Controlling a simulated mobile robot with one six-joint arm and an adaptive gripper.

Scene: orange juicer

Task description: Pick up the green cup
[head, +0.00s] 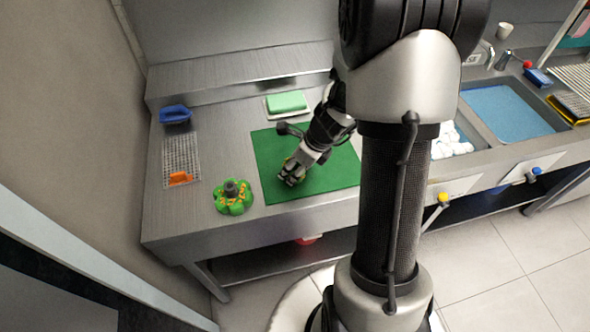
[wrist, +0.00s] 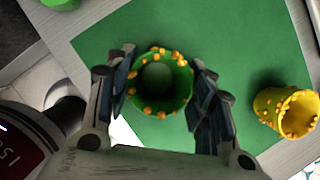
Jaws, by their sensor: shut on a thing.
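The green cup (wrist: 162,101), dotted with orange bumps around its rim, stands out in the wrist view between the two fingers of my gripper (wrist: 163,70). The fingers are shut on its sides, and I look down into its open mouth. In the head view my gripper (head: 291,174) is low over the green mat (head: 338,174); the cup is mostly hidden there by the gripper. I cannot tell whether the cup's base touches the mat.
A yellow cup (wrist: 287,111) with orange bumps is close on the right in the wrist view. In the head view a green flower-shaped juicer (head: 233,198) stands left of the mat. A green sponge (head: 286,102) lies behind it. A sink (head: 505,112) is at the right.

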